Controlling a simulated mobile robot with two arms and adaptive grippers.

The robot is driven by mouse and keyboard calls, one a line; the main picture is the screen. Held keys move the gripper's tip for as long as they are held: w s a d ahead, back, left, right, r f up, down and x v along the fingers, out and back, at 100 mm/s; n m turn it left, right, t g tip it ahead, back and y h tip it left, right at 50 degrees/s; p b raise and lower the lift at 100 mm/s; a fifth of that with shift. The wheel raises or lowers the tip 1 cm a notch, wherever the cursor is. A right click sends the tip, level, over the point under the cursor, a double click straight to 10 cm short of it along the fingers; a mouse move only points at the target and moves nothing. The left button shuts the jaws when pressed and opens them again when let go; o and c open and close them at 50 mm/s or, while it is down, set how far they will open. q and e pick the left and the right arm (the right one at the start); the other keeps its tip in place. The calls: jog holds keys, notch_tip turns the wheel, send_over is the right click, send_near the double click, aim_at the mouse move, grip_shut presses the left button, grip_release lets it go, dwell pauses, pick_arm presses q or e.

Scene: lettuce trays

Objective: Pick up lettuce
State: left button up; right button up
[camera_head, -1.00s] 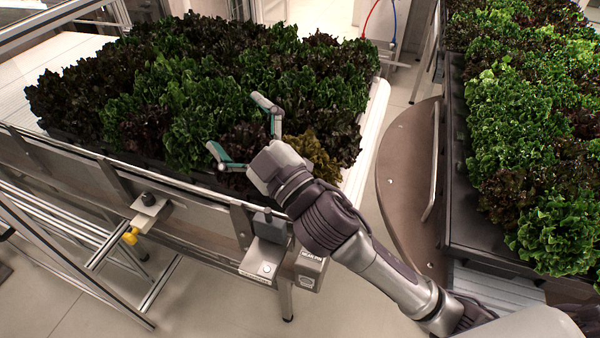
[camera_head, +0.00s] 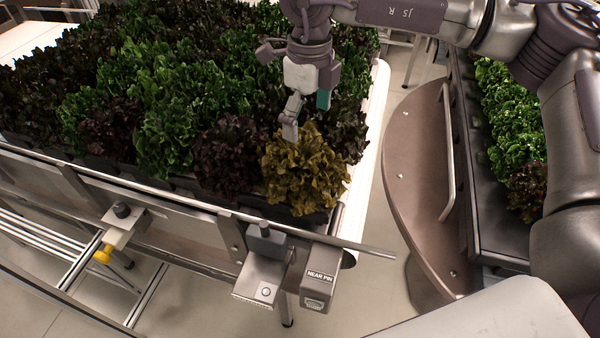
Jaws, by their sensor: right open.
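Several green and dark red lettuces stand close together on the left conveyor. A yellowish-olive lettuce (camera_head: 304,168) sits at the near right corner, beside a dark red lettuce (camera_head: 228,155). My right gripper (camera_head: 308,118) comes down from above, just over and behind the top of the olive lettuce. It is open, with nothing held; its left finger overlaps the lettuce's top edge in the picture, and I cannot tell if they touch. My left gripper is not in view.
A metal conveyor rail (camera_head: 150,196) runs along the near side, with a box labelled "NEAR PIN" (camera_head: 320,283) at its corner. A brown curved plate (camera_head: 415,190) stands between it and a second dark tray (camera_head: 492,215) of lettuce at right, partly hidden by my arm.

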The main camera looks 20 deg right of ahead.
aim_at(307, 152)
notch_tip(307, 152, down, 8)
jog(key=shift+r+p, duration=0.1)
jog(key=shift+p, duration=0.9)
jog(key=f+p, duration=0.1)
jog(key=f, duration=0.2)
jog(key=f+p, duration=0.1)
jog(key=shift+w+a+f+p, duration=0.2)
jog(key=shift+a+f+p, duration=0.1)
jog(key=shift+f+p, duration=0.05)
jog(key=shift+f, duration=0.35)
jog(key=c, duration=1.4)
jog(key=shift+o, duration=0.2)
jog(key=shift+r, duration=0.1)
